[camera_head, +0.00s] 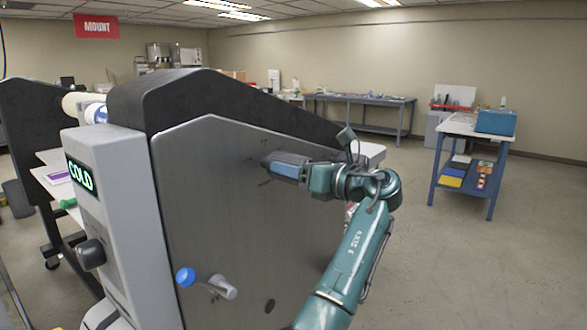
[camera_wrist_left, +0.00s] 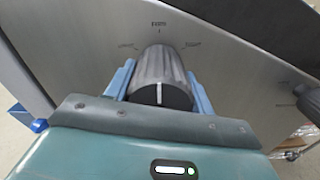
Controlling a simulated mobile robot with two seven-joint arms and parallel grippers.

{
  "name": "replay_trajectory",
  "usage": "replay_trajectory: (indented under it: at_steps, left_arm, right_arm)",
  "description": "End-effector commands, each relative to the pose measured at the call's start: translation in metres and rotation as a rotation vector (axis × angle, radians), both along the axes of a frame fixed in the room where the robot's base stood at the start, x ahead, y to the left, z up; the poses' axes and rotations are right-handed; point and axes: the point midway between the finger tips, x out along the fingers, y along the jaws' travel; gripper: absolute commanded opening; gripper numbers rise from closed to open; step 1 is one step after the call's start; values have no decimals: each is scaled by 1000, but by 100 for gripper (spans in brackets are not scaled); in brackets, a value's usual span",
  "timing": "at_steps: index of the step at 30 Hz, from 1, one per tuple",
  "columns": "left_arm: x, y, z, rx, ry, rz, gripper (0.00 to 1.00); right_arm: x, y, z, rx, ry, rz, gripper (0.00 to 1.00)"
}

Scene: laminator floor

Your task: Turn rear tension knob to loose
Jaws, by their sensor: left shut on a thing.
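The tension knob (camera_wrist_left: 160,75) is a dark grey ribbed cylinder on the machine's metal side plate (camera_wrist_left: 90,45), with a white pointer line on its end face. In the left wrist view the line stands nearly upright, toward the top label. Small labels sit to the left, above and to the right; they are too blurred to read surely. My left gripper (camera_wrist_left: 162,88) is shut on the knob, with a blue finger on each side. My right gripper is out of view.
A blue-ended crank (camera_head: 185,277) and a grey handle (camera_head: 222,287) stick out low on the plate. The control box (camera_head: 130,220) shows "COLD" and carries a black knob (camera_head: 91,254). A blue-legged table (camera_head: 464,126) stands at right; open floor lies before it.

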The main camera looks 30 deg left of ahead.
Motion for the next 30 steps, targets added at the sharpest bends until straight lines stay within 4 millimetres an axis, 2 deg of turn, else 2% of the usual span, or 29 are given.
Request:
replay_trajectory:
  at_steps: [5,16,30]
  left_arm:
    - [0,0,0,0,0,-1,31]
    - [0,0,1,-6,-72,0,31]
    - [-1,0,2,-36,-461,-1,31]
  right_arm:
    - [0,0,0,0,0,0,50]
    - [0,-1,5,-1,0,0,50]
    - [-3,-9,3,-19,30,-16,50]
